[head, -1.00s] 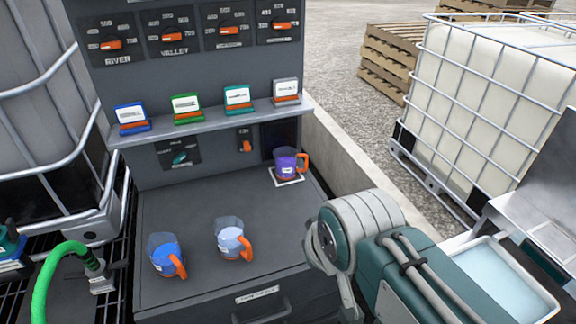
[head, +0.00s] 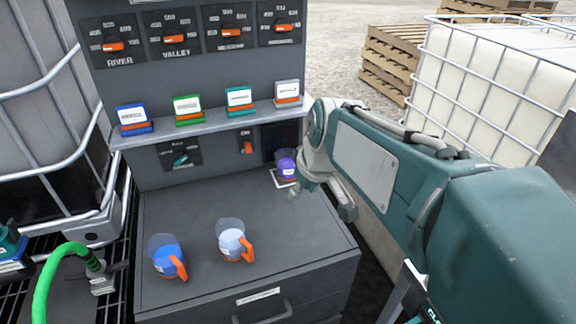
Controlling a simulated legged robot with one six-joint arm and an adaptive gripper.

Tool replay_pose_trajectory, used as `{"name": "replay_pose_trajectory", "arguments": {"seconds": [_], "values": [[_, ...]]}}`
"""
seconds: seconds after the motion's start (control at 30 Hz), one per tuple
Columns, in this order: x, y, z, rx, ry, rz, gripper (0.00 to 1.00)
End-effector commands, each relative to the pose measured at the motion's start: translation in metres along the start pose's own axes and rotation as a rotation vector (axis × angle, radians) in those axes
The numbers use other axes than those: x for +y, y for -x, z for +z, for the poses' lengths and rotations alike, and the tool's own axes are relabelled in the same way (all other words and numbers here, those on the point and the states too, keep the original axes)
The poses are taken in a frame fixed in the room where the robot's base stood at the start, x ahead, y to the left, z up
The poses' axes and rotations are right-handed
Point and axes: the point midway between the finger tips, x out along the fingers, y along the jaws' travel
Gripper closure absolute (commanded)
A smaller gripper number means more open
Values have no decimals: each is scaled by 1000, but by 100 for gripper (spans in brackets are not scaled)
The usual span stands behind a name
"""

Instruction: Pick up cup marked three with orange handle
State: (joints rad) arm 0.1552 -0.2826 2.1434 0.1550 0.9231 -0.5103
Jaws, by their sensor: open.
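Three clear cups with orange handles are on the dark grey counter (head: 200,205). One cup with blue content (head: 168,260) stands at the front left, and one with pale content (head: 233,243) stands right of it. I cannot read a number on any cup. My gripper (head: 300,188), partly hidden by my arm, is close to the purple cup, on its near right side. It looks open and empty; I cannot tell whether it touches the cup.
A shelf (head: 210,120) with several small coloured card stands runs above the counter. Dials with orange pointers are on the panel. A green hose (head: 55,265) lies at left. A caged white tank (head: 480,90) and wooden pallets (head: 395,60) are at right. The middle counter is clear.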

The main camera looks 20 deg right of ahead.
Motion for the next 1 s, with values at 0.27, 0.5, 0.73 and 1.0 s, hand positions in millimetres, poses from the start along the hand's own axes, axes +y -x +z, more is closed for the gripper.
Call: {"name": "replay_pose_trajectory", "arguments": {"seconds": [0.27, 0.5, 0.73, 1.0], "values": [[66, -54, -55, -30, 154, -73, 52], [129, -115, -82, -22, 289, -139, 52], [187, -179, -88, 6, 407, -190, 52], [208, -208, -89, 28, 466, -208, 52]]}}
